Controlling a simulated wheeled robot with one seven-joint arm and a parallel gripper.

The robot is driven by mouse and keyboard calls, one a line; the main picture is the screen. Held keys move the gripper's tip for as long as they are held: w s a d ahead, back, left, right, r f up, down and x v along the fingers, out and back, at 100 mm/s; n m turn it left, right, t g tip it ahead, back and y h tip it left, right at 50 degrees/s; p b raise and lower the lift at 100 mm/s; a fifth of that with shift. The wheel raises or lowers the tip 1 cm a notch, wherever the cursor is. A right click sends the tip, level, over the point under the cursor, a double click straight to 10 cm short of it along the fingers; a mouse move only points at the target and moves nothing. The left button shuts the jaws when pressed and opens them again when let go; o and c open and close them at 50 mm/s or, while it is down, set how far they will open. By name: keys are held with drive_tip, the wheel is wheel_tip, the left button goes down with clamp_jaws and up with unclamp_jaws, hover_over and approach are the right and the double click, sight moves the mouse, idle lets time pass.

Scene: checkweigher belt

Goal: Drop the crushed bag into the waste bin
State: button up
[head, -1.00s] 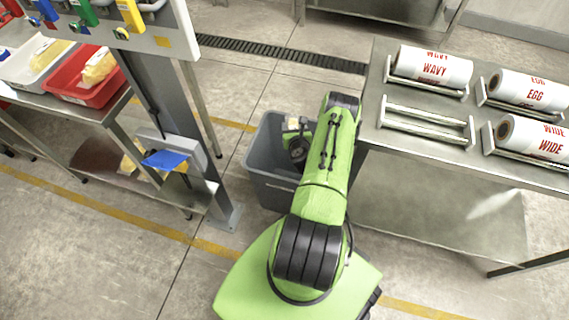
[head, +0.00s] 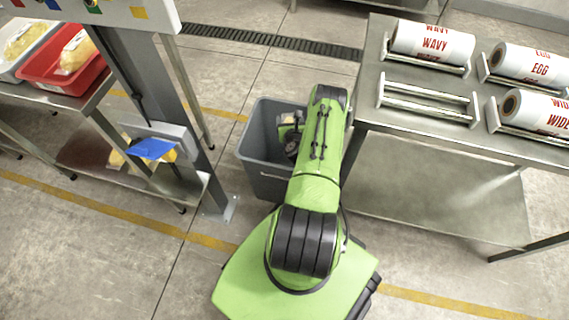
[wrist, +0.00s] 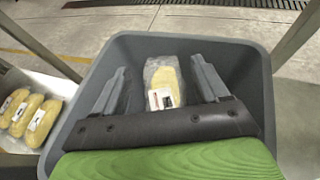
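The grey waste bin (head: 262,180) stands on the floor between the left bench and the roller table, and my arm reaches over it. In the wrist view its rim (wrist: 262,75) surrounds my gripper (wrist: 160,65). The gripper's two fingers are spread apart. The crushed bag (wrist: 162,80), clear with yellow contents and a white label, shows between and beyond the fingers, inside the bin's outline. Gaps show on both sides of the bag. How deep it lies is hard to tell. In the head view my gripper is mostly hidden by my arm and the bin wall.
A steel table (head: 425,140) with labelled film rolls (head: 433,43) stands close on the right. On the left are a grey post (head: 140,95), a red tray (head: 62,65) and a bench. Yellow packs (wrist: 38,122) lie left of the bin. Floor behind the bin is clear.

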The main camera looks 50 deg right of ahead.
drive_tip(key=o, duration=0.3)
drive_tip(key=shift+a, duration=0.1)
drive_tip(key=shift+s+a, duration=0.2)
drive_tip(key=shift+a, duration=0.05)
drive_tip(key=p+v, duration=0.3)
drive_tip(key=shift+d+r, duration=0.1)
drive_tip(key=shift+r, duration=0.2)
drive_tip(key=p+v, duration=0.8)
drive_tip(key=p, duration=0.3)
drive_tip(key=shift+s+p, duration=0.15)
drive_tip(key=shift+p, duration=0.25)
drive_tip(key=shift+f, duration=0.15)
